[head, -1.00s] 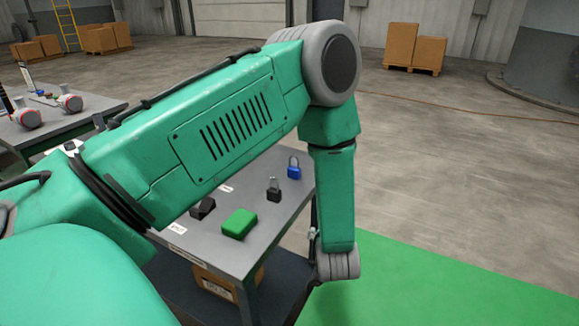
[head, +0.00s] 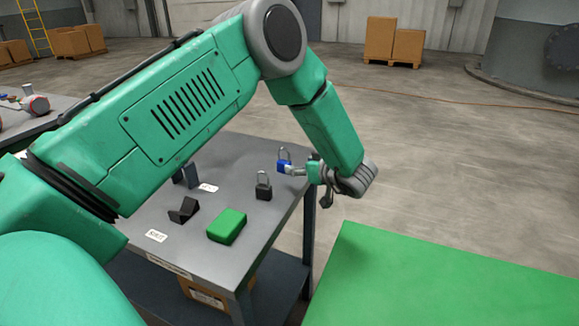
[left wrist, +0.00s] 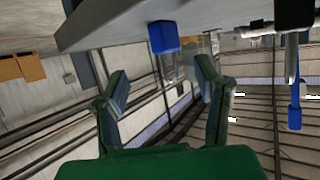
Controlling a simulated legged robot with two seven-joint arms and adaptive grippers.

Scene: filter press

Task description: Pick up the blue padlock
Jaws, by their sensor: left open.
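The blue padlock (head: 284,167) with a grey shackle stands at the right edge of the grey table in the head view. In the left wrist view the blue padlock (left wrist: 164,37) appears upside down, just beyond the fingers. My left gripper (head: 298,171) reaches in from the table's right side, close to the padlock; in the head view the fingertips overlap or nearly touch it. In the left wrist view my left gripper (left wrist: 163,88) is open, its two fingers apart with nothing between them. My right gripper is not in view.
On the grey table (head: 200,248) stand a black padlock (head: 264,190) close to the blue one, a green case (head: 227,226) and a black block (head: 184,210). A green surface (head: 440,280) lies at the front right. Open floor lies beyond the table's right side.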

